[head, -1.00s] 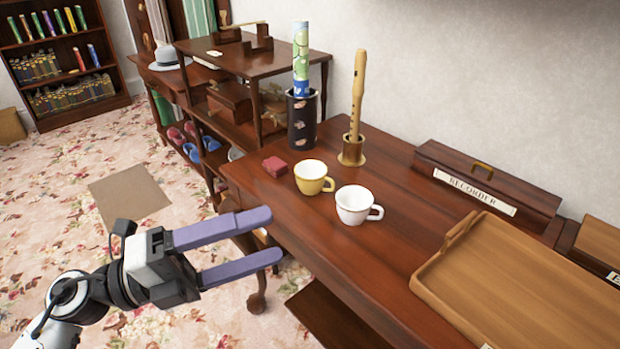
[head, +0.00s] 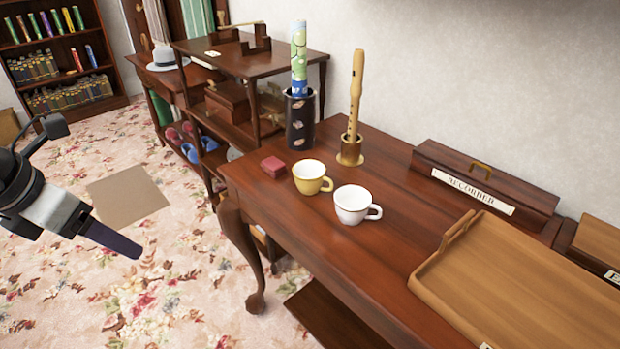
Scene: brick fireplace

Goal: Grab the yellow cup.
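The yellow cup (head: 309,178) stands upright on the dark wooden table (head: 330,260), its handle pointing right. A white cup (head: 354,205) stands close beside it, to the lower right. My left gripper (head: 122,245) is at the left of the head view, over the carpet and well away from the table and the cup. Only one purple finger shows clearly, pointing down and right, so I cannot tell whether it is open or shut. My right gripper is not in view.
Behind stand a dark cylinder (head: 300,122) with a rolled map and a recorder (head: 355,95) in a brass stand. A wooden tray (head: 445,245) and a recorder case (head: 485,185) are at right.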

